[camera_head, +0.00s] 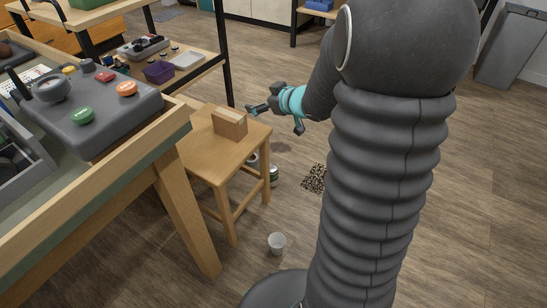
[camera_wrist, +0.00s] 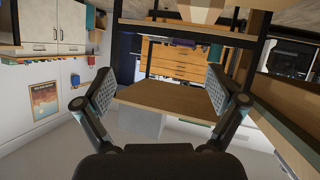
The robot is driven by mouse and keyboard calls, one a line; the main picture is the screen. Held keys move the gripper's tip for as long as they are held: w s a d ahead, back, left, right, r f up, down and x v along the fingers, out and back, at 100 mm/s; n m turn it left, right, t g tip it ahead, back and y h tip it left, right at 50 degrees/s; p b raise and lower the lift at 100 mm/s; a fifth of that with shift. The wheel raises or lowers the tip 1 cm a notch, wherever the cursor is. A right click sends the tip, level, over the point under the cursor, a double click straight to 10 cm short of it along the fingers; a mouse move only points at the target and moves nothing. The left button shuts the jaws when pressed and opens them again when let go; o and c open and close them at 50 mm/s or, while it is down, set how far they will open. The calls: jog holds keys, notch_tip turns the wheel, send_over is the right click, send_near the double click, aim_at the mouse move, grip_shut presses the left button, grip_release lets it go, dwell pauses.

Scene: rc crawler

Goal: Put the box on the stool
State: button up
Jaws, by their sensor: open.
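A small brown cardboard box (camera_head: 229,124) rests on the seat of the light wooden stool (camera_head: 204,154), near the middle of the seat, in the head view. My gripper (camera_head: 275,118) is to the right of the box, beside the stool's far right edge, and looks apart from the box. Its fingers are spread wide with nothing held, as the wrist view also shows (camera_wrist: 160,88). A flat tan surface (camera_wrist: 165,98) shows beyond the fingers in the wrist view; I cannot tell whether it is the stool seat. The box is not clearly recognisable there.
A workbench (camera_head: 165,135) with a grey control box (camera_head: 92,108) stands left of the stool. Floor beyond the stool is mostly open.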

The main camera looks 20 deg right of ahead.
jog(key=s+d+r+m+h, duration=0.2)
jog(key=s+r+m+h, duration=0.1)
jog(key=s+r+h, duration=0.3)
jog(key=s+a+m+g+y, duration=0.1)
jog(key=s+a+g, duration=0.2)
jog(key=s, duration=1)
jog(key=s+a+m+g+y, duration=0.1)
jog(key=s+a+g, duration=0.2)
jog(key=s+a, duration=0.4)
jog(key=s, duration=0.6)
jog(key=shift+a+m+g, duration=0.35)
jog(key=shift+m+g, duration=0.05)
jog(key=shift+r, duration=0.1)
jog(key=shift+c, duration=0.2)
